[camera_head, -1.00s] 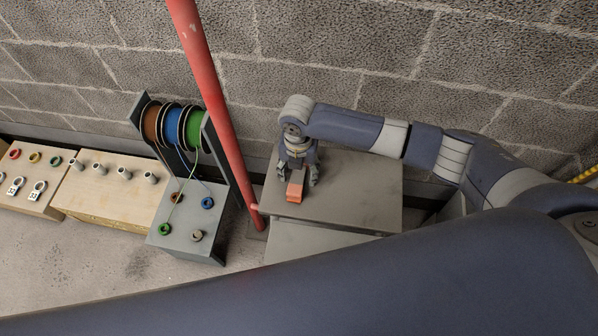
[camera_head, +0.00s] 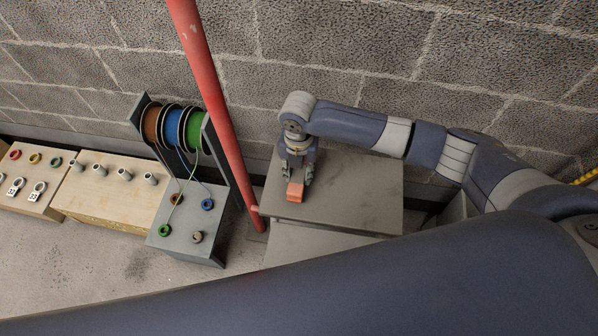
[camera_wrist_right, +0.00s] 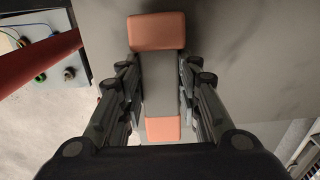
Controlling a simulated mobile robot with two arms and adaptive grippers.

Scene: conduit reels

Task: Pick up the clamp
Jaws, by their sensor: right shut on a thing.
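The clamp (camera_head: 295,192) is an orange-ended block with a grey middle, on or just above the grey cabinet top near its left end. In the right wrist view the clamp (camera_wrist_right: 157,32) lies lengthwise between the fingers, with one orange end far and one near. My right gripper (camera_head: 299,180) points down over the cabinet and is shut on the clamp. In the wrist view its fingers (camera_wrist_right: 158,88) press the grey middle from both sides. I cannot tell whether the clamp touches the surface. My left gripper is not in view.
A red pipe (camera_head: 216,108) rises close to the left of the cabinet (camera_head: 360,190). Left of it stands a reel rack with brown, blue and green reels (camera_head: 175,126). A wooden block with grey pegs (camera_head: 110,200) is farther left. The cabinet top's right side is clear.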

